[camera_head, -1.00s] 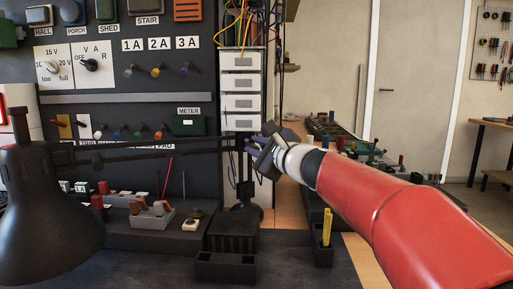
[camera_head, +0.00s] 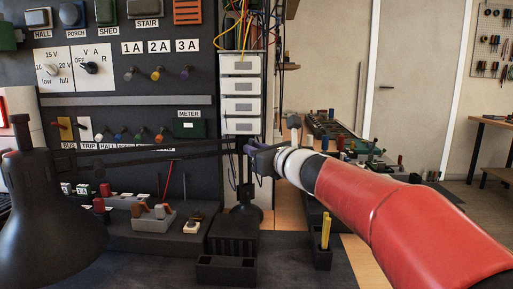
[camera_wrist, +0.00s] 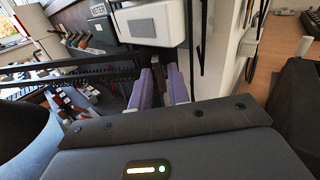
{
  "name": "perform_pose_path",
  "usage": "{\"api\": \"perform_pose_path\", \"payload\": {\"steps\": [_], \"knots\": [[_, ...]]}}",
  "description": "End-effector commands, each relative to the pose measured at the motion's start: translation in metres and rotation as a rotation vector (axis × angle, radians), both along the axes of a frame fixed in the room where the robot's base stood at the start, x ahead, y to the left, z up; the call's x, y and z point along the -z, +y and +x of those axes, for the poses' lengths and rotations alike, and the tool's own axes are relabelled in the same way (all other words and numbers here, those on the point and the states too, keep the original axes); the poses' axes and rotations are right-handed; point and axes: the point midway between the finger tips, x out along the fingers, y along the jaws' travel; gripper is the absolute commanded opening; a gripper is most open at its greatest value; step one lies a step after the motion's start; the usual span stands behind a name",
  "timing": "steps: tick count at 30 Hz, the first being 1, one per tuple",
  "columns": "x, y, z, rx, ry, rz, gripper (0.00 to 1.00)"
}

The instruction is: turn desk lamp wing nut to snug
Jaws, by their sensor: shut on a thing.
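The black desk lamp stands on the left, with its shade (camera_head: 50,215) hanging low and its long arm (camera_head: 150,153) reaching right to a joint on an upright post (camera_head: 240,180). My gripper (camera_head: 250,150) is at that joint, coming in from the right. In the wrist view my gripper's purple fingers (camera_wrist: 162,88) are close together around a small dark part at the lamp joint (camera_wrist: 157,68). This part is where the wing nut sits, but its wings are mostly hidden by the fingers. The lamp arm (camera_wrist: 65,70) also shows in the wrist view.
A dark wiring panel (camera_head: 110,120) with knobs and switches stands behind the lamp. White drawers (camera_head: 240,85) are behind the joint. A holder with a yellow tool (camera_head: 326,230) and an empty black tray (camera_head: 226,268) sit in front. Open floor lies at the far right.

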Motion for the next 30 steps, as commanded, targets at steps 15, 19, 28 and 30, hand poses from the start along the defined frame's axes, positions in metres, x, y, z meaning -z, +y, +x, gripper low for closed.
{"api": "perform_pose_path", "payload": {"steps": [15, 19, 28, 30], "knots": [[0.0032, -0.0001, 0.0004, 0.000, 0.048, 0.054, 0.00], [0.0033, -0.0001, 0.0004, 0.000, 0.048, 0.054, 0.00], [0.0020, 0.0000, 0.0002, 0.000, 0.045, 0.054, 0.29], [0.0016, 0.0000, 0.0001, 0.000, 0.045, 0.054, 0.29]]}}
